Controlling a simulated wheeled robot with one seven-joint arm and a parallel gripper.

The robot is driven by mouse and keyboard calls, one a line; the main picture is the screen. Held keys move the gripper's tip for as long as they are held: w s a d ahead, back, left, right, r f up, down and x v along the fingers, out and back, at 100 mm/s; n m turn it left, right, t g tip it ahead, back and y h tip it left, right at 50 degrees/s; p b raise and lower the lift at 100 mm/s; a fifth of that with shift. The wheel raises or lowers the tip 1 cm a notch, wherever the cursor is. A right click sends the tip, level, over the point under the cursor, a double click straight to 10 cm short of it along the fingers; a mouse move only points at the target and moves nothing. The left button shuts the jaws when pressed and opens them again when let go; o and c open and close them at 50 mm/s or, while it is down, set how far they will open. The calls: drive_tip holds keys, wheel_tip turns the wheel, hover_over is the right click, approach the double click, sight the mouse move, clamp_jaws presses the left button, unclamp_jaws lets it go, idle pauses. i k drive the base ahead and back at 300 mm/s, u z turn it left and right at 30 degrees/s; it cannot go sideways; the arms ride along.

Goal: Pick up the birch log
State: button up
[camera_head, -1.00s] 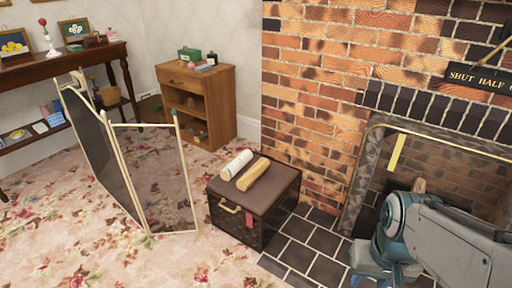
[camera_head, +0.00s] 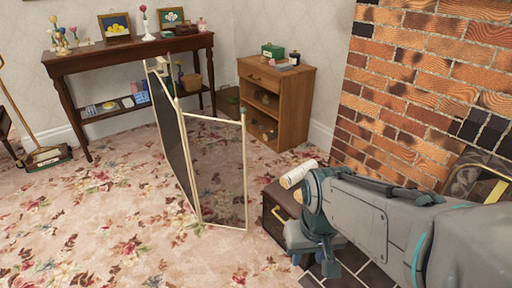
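The birch log (camera_head: 298,174) is a short, pale white log. It lies on top of a dark box with a brown lid (camera_head: 273,216), right of centre in the head view. A tan split log (camera_head: 298,196) beside it is mostly hidden by my arm. My gripper (camera_head: 312,262) hangs at the end of my arm, nearer the camera than the box and just below the birch log in the picture. Its fingers are small and unclear. It appears apart from the birch log.
A folding fire screen (camera_head: 218,170) stands on the carpet left of the box. A wooden cabinet (camera_head: 290,112) stands behind, and a brick wall (camera_head: 420,100) rises on the right. A long side table (camera_head: 120,55) is at the back left. The front-left carpet is clear.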

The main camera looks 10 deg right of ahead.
sight(289, 180)
drive_tip(key=z, duration=0.05)
drive_tip(key=i, duration=1.2)
drive_tip(key=z, duration=0.8)
